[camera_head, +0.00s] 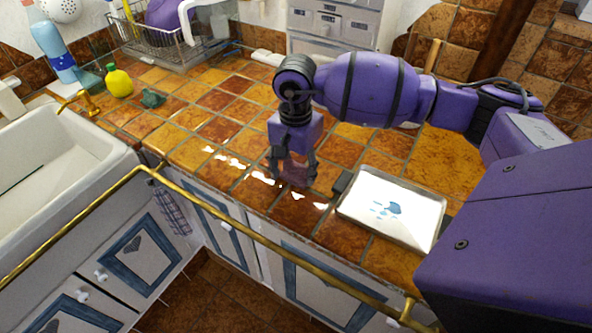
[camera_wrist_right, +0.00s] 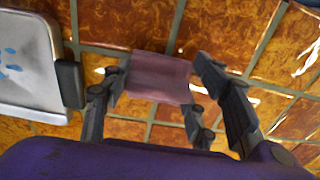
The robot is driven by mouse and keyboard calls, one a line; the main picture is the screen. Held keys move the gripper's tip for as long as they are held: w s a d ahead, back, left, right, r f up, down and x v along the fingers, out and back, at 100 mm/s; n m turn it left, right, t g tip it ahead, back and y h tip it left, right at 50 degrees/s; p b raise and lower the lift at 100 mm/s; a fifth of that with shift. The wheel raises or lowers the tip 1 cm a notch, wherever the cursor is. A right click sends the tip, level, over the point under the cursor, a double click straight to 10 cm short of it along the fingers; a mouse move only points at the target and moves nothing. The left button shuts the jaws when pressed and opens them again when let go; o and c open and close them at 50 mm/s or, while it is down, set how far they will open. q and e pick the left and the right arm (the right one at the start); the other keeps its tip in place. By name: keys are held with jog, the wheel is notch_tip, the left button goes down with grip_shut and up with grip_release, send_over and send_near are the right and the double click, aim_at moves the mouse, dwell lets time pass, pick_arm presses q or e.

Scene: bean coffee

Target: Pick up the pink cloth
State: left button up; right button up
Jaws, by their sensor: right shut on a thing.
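The pink cloth (camera_wrist_right: 158,78) shows in the right wrist view as a dusky pink patch between the fingers of my right gripper (camera_wrist_right: 163,88). In the head view the cloth (camera_head: 299,175) is a dark pinkish piece at the fingertips of my right gripper (camera_head: 292,166), over the tiled counter near its front edge. The right gripper is shut on the cloth. Whether the cloth still touches the counter I cannot tell. My left gripper is not in view.
A metal tray (camera_head: 421,214) with blue marks lies right of the gripper on the tiled counter (camera_head: 215,127). A brass rail (camera_head: 262,236) runs along the front. A white sink (camera_head: 100,150), yellow bottle (camera_head: 119,82), blue bottle (camera_head: 54,52) and dish rack (camera_head: 150,50) are at the left.

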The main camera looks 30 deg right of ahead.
notch_tip(320, 180, up, 2)
jog(key=shift+r, duration=0.1)
jog(key=s+a+r, duration=0.2)
jog(key=s+r, duration=0.3)
jog(key=s, duration=0.1)
jog(key=s+a+r+b, duration=0.1)
jog(key=s+a+r, duration=0.1)
jog(key=s+r, duration=0.3)
jog(key=shift+s+a, duration=0.4)
jog(key=shift+s, duration=0.75)
jog(key=shift+r, duration=0.1)
